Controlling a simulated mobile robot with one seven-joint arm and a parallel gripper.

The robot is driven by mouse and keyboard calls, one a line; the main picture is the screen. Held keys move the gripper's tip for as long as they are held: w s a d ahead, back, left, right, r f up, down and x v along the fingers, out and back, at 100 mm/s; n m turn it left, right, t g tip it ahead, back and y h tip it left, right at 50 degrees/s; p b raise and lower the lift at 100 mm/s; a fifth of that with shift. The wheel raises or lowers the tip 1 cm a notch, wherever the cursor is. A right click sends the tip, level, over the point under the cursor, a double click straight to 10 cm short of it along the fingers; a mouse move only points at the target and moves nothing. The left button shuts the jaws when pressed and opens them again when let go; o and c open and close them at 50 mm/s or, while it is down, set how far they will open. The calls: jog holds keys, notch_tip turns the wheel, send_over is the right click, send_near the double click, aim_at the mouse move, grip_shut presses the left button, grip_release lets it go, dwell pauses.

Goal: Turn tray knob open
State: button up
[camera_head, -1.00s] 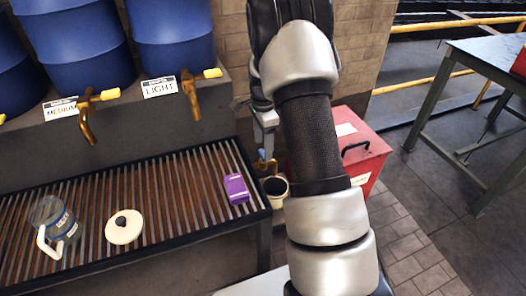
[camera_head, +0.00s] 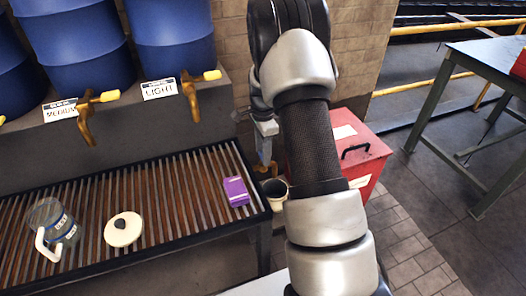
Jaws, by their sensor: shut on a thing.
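My gripper (camera_head: 266,130) is at the right end of the slatted tray, partly hidden behind my own arm. It is shut on the tray knob, whose handle is mostly hidden by the fingers. A brass tap body (camera_head: 264,165) shows just below the fingers, above a small cup-like bucket (camera_head: 275,193). How far the knob is turned cannot be told. The slatted tray (camera_head: 185,205) runs along the wall to the left.
A purple box (camera_head: 236,191), a round white lid (camera_head: 123,230) and a clear jug (camera_head: 54,224) stand on the tray. Blue barrels (camera_head: 172,35) with brass taps (camera_head: 190,95) are above. A red bin (camera_head: 362,150) is right of my arm. A table (camera_head: 485,60) stands at far right.

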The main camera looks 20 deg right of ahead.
jog(key=shift+n, duration=0.3)
jog(key=n, duration=0.3)
jog(key=shift+n, duration=0.4)
jog(key=n+p, duration=0.1)
jog(key=n, duration=0.3)
jog(key=shift+n, duration=0.3)
jog(key=n, duration=0.4)
jog(key=shift+r, duration=0.1)
jog(key=shift+n+p, duration=0.3)
jog(key=shift+n, duration=1.6)
jog(key=o, duration=1.1)
jog(key=shift+c, duration=0.2)
